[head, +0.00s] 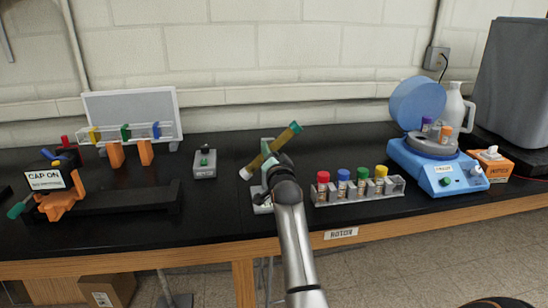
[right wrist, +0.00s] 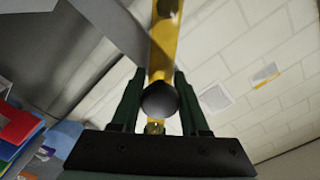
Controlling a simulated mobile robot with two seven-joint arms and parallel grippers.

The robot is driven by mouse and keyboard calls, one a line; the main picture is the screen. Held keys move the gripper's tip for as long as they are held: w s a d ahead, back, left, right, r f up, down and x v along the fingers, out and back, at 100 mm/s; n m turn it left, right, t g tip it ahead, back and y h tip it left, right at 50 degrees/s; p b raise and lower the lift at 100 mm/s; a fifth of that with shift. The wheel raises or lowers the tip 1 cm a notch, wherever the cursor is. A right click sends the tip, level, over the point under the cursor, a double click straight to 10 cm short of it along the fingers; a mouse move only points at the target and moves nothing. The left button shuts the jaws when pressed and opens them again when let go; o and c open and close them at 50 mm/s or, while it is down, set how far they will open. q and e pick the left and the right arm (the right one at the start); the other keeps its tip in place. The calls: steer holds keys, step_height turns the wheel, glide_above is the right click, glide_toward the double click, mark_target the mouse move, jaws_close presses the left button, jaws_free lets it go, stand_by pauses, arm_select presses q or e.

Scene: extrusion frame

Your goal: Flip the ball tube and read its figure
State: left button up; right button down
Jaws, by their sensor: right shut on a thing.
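The ball tube (head: 283,138) is a long amber-yellow tube with a green end at the upper right and a white end at the lower left. It is tilted. My right gripper (head: 272,160) is shut on it around its middle, above the bench. In the right wrist view the yellow tube (right wrist: 163,50) runs between the dark green fingers of the gripper (right wrist: 158,105), and a dark round ball (right wrist: 159,99) shows there. No figure is readable on the tube. A pale green stand (head: 266,145) is behind it, partly hidden by my arm. My left gripper is not in view.
A clear rack of several capped tubes (head: 358,191) stands to the right, beyond it a blue centrifuge (head: 438,173) with its lid up. A small grey device (head: 205,163) and an orange holder (head: 60,202) with a "CAP ON" sign are left. Bench is bare between device and stand.

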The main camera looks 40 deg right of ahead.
steer(key=shift+r+m+p, duration=0.2)
steer(key=shift+m+p, duration=0.15)
steer(key=shift+m, duration=0.65)
steer(key=shift+m+p, duration=0.75)
steer(key=shift+m, duration=1.15)
steer(key=shift+c, duration=2.2)
jaws_free()
steer(key=shift+f, duration=0.15)
steer(key=shift+s+f, duration=0.1)
